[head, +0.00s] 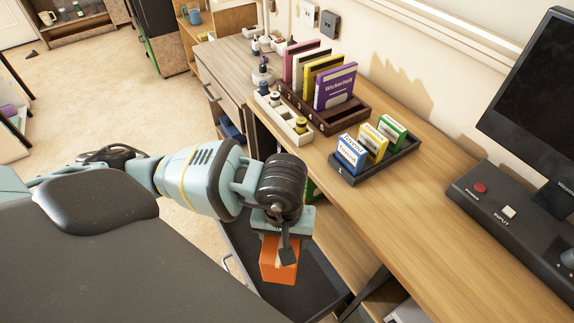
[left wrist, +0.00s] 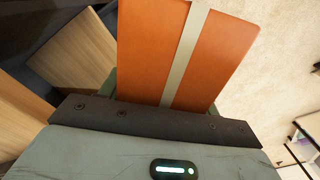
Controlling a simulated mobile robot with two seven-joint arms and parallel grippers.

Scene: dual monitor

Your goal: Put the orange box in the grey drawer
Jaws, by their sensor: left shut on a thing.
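My left gripper (head: 284,236) points downward and is shut on the orange box (head: 277,270). The box hangs beneath the fingers, and in the head view it appears over the open grey drawer (head: 318,283) below the desk. I cannot tell exactly how high the box is above the drawer floor. In the left wrist view the orange box (left wrist: 150,50), with a pale grey strip down its face, fills the middle beyond the gripper edge. My arm and the box hide part of the drawer. My right gripper is not in view.
The wooden desk (head: 400,215) runs along the right, with its edge close beside the gripper. On it stand a dark tray (head: 400,160) of small boxes, a book rack (head: 340,118), a pale bottle tray (head: 285,118), and a monitor (head: 535,90). Open floor (head: 130,85) lies to the left.

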